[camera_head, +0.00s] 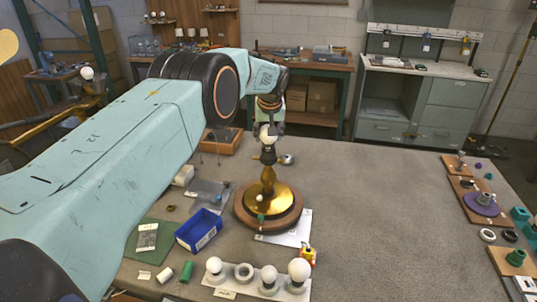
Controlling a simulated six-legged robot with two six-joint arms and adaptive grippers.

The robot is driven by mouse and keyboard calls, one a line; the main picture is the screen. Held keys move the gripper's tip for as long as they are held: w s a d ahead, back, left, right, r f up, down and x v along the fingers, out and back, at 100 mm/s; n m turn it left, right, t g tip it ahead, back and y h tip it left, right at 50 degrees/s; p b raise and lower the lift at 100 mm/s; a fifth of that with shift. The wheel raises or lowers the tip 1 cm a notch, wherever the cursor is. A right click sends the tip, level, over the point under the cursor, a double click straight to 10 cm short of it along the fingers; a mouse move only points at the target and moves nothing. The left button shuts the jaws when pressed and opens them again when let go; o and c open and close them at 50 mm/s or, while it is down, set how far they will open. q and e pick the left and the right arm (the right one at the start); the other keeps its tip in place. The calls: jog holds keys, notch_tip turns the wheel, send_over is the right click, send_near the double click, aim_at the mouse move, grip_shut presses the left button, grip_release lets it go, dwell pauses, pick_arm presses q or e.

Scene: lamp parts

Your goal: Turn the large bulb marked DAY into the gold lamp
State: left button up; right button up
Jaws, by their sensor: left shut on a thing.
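The gold lamp (268,182) stands upright on a round wooden base (241,208) near the middle of the table. My left gripper (268,127) points down from above and is shut on a white bulb (266,137). The bulb is right above the dark socket (269,153) at the lamp's top. I cannot tell how deep it sits in the socket, and the fingers hide part of it. Any DAY marking is too small to read. My right gripper is not in view.
A white rack (228,291) with several round white pieces stands at the front edge. A blue bin (199,231) and a green mat (150,240) lie left of the lamp. Wooden boards with coloured parts (484,204) line the right edge. The table between is clear.

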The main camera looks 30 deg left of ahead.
pick_arm(q)
jog(key=shift+m+h, duration=0.5)
jog(key=shift+m, duration=0.7)
jog(key=shift+d+m, duration=0.1)
jog(key=shift+m, duration=0.4)
jog(key=shift+f, duration=0.1)
jog(key=shift+m+h, duration=0.4)
jog(key=shift+m, duration=0.3)
jog(key=m+h+b, duration=0.1)
jog(key=m, duration=0.1)
jog(key=m+b, duration=0.1)
jog(key=m, duration=0.1)
jog(key=shift+f+m+h+b, duration=0.15)
jog(key=shift+m+h+b, duration=0.15)
jog(key=shift+h, duration=0.1)
jog(key=shift+d+m, duration=0.1)
jog(key=shift+m, duration=0.4)
jog(key=o, duration=0.8)
jog(key=shift+o, duration=0.2)
